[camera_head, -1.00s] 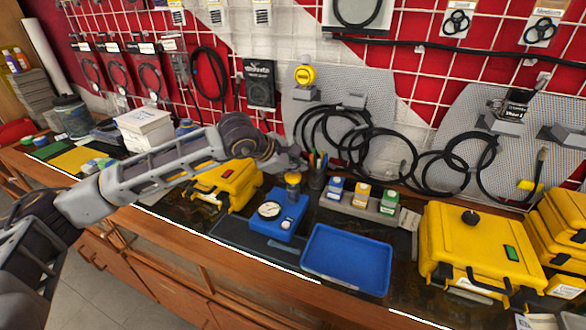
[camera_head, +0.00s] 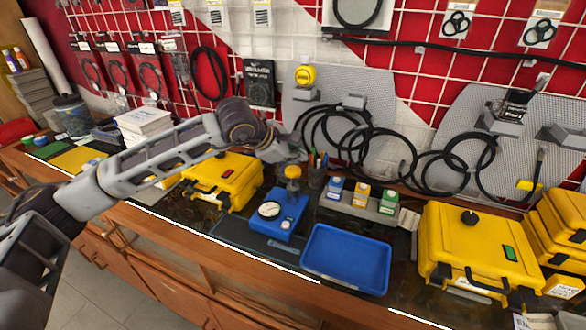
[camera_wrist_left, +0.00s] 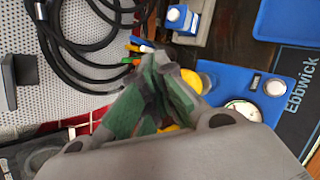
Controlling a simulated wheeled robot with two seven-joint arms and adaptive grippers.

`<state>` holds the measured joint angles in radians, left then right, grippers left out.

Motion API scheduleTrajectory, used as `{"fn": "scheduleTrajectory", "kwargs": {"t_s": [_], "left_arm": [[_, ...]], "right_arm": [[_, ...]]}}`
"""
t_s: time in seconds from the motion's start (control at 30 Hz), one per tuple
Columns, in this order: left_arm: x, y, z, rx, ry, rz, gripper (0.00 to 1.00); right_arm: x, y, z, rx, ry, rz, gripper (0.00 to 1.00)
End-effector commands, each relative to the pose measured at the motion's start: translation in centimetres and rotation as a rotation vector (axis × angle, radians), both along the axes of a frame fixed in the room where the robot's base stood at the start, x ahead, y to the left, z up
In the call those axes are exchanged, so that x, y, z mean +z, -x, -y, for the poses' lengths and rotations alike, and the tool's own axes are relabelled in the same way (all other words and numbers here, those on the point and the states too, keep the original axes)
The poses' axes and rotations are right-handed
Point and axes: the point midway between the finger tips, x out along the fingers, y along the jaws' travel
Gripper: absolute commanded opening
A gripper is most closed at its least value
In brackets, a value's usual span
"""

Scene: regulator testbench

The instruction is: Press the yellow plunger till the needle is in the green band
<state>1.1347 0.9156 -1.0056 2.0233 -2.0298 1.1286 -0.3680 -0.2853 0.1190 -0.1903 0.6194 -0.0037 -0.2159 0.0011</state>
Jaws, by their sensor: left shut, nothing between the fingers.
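The blue regulator block (camera_head: 287,217) stands on the dark bench, with a round white dial gauge (camera_head: 269,209) on its front left. The yellow plunger (camera_head: 292,172) rises from its back. My left gripper (camera_head: 291,151) is shut and empty, just above the plunger's cap; I cannot tell whether it touches. In the left wrist view the closed green-grey fingers (camera_wrist_left: 170,72) partly hide the yellow plunger (camera_wrist_left: 206,80). The blue block (camera_wrist_left: 236,78) and the gauge (camera_wrist_left: 243,109) also show there. The needle and green band are too small to read. My right gripper is not in view.
An empty blue tray (camera_head: 346,260) lies right of the block. A yellow case (camera_head: 222,182) stands to its left. A pen cup (camera_head: 316,175) and a grey holder with small boxes (camera_head: 360,204) are close behind. A large yellow case (camera_head: 478,245) stands at right.

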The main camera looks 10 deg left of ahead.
Motion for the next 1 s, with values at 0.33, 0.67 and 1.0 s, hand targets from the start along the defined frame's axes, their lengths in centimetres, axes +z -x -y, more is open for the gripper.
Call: {"fn": "scheduleTrajectory", "kwargs": {"t_s": [0.33, 0.67, 1.0], "left_arm": [[0.1, 0.0, 0.0, 0.000, 0.000, 0.000, 0.00], [1.8, 0.0, 0.0, -0.001, -0.001, 0.000, 0.00], [3.9, 0.0, 0.0, -0.001, -0.001, 0.000, 0.00]], "right_arm": [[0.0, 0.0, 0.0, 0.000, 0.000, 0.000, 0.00], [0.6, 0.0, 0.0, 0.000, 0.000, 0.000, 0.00], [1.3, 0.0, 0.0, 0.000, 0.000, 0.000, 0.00]]}}
